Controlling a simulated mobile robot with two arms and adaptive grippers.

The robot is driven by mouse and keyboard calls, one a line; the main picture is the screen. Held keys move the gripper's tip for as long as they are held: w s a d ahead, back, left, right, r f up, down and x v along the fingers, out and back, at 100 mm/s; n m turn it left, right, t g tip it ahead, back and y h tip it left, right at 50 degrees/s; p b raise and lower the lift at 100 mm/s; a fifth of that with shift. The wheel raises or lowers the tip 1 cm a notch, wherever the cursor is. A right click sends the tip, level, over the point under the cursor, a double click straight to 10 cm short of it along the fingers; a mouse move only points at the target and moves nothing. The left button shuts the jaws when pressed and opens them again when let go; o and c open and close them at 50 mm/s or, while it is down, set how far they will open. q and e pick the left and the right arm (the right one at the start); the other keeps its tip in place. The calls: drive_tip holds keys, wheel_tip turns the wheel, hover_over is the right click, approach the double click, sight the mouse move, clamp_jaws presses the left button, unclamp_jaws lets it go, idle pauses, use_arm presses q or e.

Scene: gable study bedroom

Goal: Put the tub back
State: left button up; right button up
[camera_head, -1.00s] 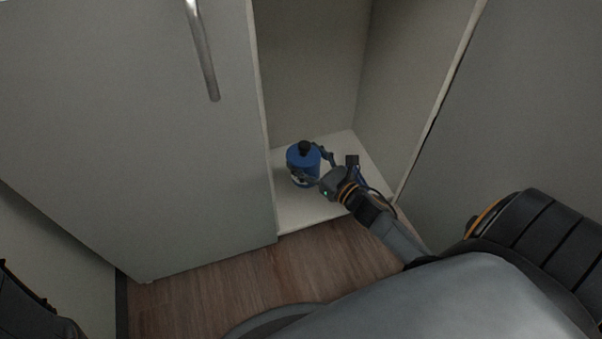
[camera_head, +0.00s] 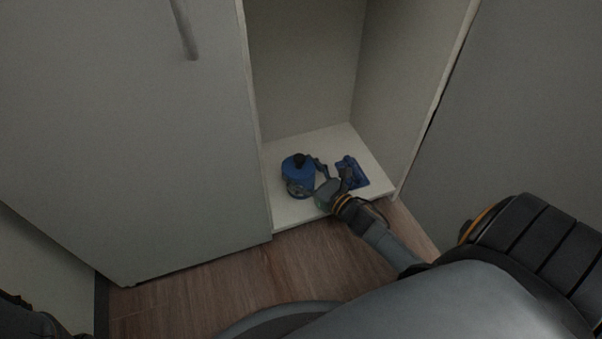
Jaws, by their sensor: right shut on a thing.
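A blue tub (camera_head: 298,170) with a black knob on top is at the left of the white cupboard floor (camera_head: 298,211). My right gripper (camera_head: 308,181) is shut on the tub, with its fingers around its right and near sides. The tub looks upright; whether its base touches the floor I cannot tell. My left gripper does not show.
A flat blue object (camera_head: 352,172) lies on the cupboard floor right of the tub, partly behind my right wrist. A closed grey door (camera_head: 130,140) with a metal handle is at the left. The cupboard floor behind the tub is clear.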

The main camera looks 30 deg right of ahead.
drive_tip(key=shift+w+r, duration=0.1)
drive_tip(key=shift+r, duration=0.05)
drive_tip(key=shift+f, duration=0.2)
drive_tip(key=o, duration=1.8)
drive_tip(key=shift+o, duration=0.2)
drive_tip(key=shift+f, duration=0.1)
